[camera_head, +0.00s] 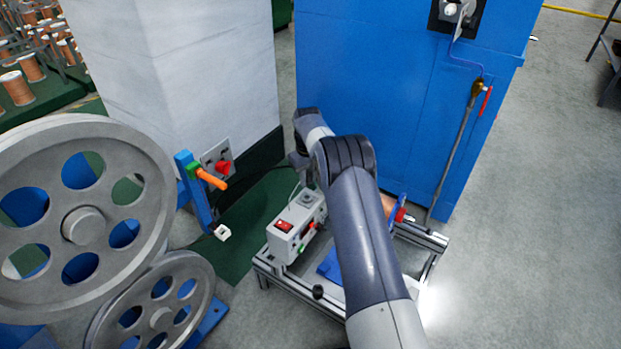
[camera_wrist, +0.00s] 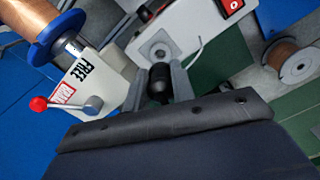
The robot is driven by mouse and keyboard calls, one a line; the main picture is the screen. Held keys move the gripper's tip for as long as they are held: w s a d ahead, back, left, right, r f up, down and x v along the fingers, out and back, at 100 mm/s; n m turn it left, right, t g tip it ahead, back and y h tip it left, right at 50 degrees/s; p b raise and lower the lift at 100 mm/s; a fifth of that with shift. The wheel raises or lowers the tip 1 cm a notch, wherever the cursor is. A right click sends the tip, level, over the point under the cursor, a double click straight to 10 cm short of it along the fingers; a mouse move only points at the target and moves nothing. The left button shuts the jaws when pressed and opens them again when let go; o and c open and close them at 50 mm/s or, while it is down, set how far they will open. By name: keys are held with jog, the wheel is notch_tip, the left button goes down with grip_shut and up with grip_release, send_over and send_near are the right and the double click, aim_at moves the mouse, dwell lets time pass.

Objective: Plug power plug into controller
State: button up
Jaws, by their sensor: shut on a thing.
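The controller (camera_head: 296,224) is a light grey box with a red switch, standing on an aluminium frame in the head view. In the wrist view, its red switch is at the top and a round socket (camera_wrist: 160,50) shows on a grey face. My gripper (camera_wrist: 160,82) is shut on a black plug (camera_wrist: 157,88), which sits between its two grey fingers, just below the socket in the picture. I cannot tell whether the plug touches the socket. In the head view, my gripper is near the back of the controller, with its fingertips mostly unclear.
A copper spool on a blue holder (camera_wrist: 50,30) and a lever with a red ball knob (camera_wrist: 39,104) stand left in the wrist view. Large grey pulley wheels (camera_head: 80,215) stand left in the head view. A blue cabinet (camera_head: 400,90) rises behind my arm.

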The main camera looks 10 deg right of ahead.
aim_at(308, 172)
jog(key=shift+w+f, duration=0.4)
jog(key=shift+w, duration=0.05)
jog(key=shift+f, duration=0.1)
jog(key=shift+f+b, duration=1.85)
jog(key=shift+f, duration=1)
jog(key=shift+f, duration=0.55)
dwell(0.6)
jog(key=o, duration=1)
notch_tip(308, 172, up, 11)
jog(key=p, duration=0.3)
jog(key=shift+f, duration=0.1)
jog(key=shift+f, duration=0.1)
